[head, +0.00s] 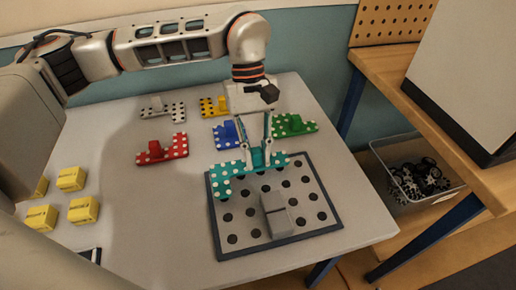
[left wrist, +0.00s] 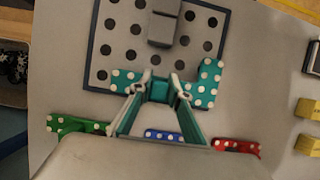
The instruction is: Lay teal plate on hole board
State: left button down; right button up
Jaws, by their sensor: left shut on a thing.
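The teal plate (head: 224,181) is L-shaped with white dots and a raised middle grip. My left gripper (head: 259,157) is shut on that grip from above; the left wrist view shows the fingers (left wrist: 161,86) on either side of it. The plate lies over the back left part of the hole board (head: 334,226), overlapping its edge. I cannot tell whether it touches the board. The board has a dark frame and rows of dark holes, some hidden by the plate. A grey block (head: 277,215) stands on the board. My right gripper is not in view.
Red (head: 162,149), blue (head: 226,134), green (head: 294,125), yellow (head: 212,106) and white (head: 162,107) plates lie behind the board. Several yellow boxes (head: 83,210) are at the left. A bin of dark parts (head: 420,180) stands right of the table.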

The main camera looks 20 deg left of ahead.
pick_arm(q)
jog(key=shift+f, duration=1.35)
dwell(1.6)
jog(key=c, duration=1.8)
grip_release()
